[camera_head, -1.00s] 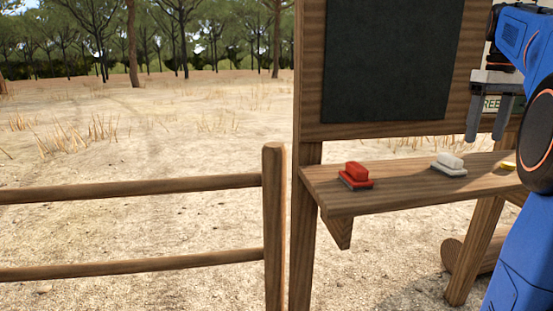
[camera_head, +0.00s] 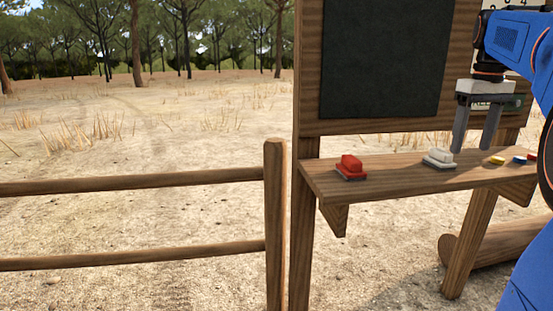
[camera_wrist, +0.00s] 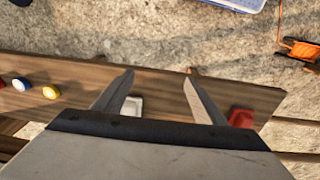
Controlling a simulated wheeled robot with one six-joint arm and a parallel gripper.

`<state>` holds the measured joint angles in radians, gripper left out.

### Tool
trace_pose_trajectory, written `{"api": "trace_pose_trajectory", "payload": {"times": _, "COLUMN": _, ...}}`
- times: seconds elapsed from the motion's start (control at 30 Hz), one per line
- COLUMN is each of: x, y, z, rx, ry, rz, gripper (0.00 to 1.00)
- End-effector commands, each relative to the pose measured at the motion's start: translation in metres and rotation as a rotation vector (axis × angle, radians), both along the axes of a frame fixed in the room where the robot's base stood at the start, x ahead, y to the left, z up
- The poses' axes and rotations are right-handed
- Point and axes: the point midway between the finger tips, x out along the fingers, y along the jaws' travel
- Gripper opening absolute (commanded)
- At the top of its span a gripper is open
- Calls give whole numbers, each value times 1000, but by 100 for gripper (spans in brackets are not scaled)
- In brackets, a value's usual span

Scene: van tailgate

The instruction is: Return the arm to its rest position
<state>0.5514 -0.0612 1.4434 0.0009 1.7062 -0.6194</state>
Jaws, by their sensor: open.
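My gripper (camera_head: 474,150) hangs at the right of the head view with its two grey fingers pointing down, apart and empty. It is over the wooden shelf (camera_head: 400,184), just right of a white block with a dark base (camera_head: 439,158). Whether the fingertips touch the shelf cannot be told. In the wrist view the open fingers (camera_wrist: 158,82) reach over the shelf, with the white block (camera_wrist: 133,106) beside the left finger and a red block (camera_wrist: 241,117) right of the right finger. My blue arm comes in from the right edge.
The red block (camera_head: 351,167) sits at the shelf's left. Yellow (camera_head: 497,160) and blue (camera_head: 519,160) buttons lie at its right. A dark board (camera_head: 388,60) stands behind. A rail fence (camera_head: 130,184) runs left. An orange reel (camera_wrist: 298,48) lies on the ground in the wrist view.

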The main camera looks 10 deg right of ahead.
Motion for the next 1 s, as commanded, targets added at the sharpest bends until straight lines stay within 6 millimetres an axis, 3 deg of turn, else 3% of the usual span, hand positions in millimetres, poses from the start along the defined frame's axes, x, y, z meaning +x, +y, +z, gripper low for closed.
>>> {"api": "trace_pose_trajectory", "payload": {"times": 0.27, "x": -22, "y": 66, "z": -33, "rx": -23, "ry": -59, "rz": -4, "gripper": 65}}
{"api": "trace_pose_trajectory", "payload": {"times": 0.47, "x": -53, "y": 124, "z": -77, "rx": -33, "ry": -124, "rz": -14, "gripper": 65}}
{"api": "trace_pose_trajectory", "payload": {"times": 0.7, "x": -98, "y": 182, "z": -140, "rx": -28, "ry": -206, "rz": -28, "gripper": 65}}
{"api": "trace_pose_trajectory", "payload": {"times": 1.0, "x": -162, "y": 236, "z": -232, "rx": 5, "ry": -309, "rz": -44, "gripper": 65}}
